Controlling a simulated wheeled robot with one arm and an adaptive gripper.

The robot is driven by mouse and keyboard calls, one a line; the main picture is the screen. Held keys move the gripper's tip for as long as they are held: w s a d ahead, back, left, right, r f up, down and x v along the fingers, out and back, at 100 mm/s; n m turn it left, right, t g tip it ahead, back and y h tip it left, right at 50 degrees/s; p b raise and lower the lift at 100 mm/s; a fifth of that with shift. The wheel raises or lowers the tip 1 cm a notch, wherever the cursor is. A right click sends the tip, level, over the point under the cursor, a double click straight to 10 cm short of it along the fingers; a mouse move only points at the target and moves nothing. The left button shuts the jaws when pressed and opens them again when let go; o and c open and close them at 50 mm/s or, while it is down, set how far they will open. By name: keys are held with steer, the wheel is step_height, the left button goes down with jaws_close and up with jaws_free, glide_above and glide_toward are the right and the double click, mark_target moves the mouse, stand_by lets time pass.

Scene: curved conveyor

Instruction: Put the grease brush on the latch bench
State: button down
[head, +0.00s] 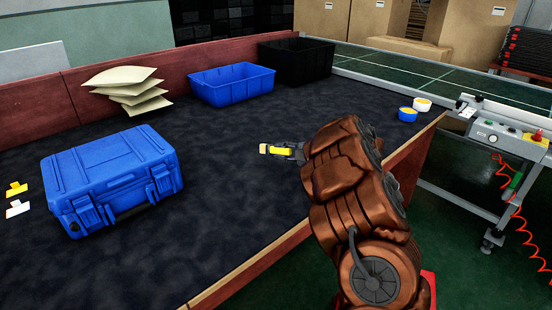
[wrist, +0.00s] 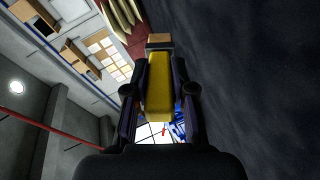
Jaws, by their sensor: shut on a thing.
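The grease brush (head: 275,150) has a yellow handle and a tan end. It also shows in the wrist view (wrist: 159,85), lengthwise between the two dark fingers, with the tan end pointing away from me. My gripper (head: 292,150) is shut on the yellow handle; my arm hides part of the gripper in the head view. A long bench with a dark top (head: 235,200) and reddish-brown side boards lies under and around the brush in the head view. The brush appears to be held over the bench top; I cannot tell the height. No label shows which surface is the latch bench.
A machine table (head: 490,130) stands right. The middle is clear.

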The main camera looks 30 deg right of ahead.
steer(key=x, duration=0.2)
steer(key=shift+w+r, duration=0.15)
steer(key=shift+w, duration=0.25)
steer(key=shift+f, duration=1.8)
steer(key=c, duration=1)
jaws_free()
steer(key=v, duration=1.2)
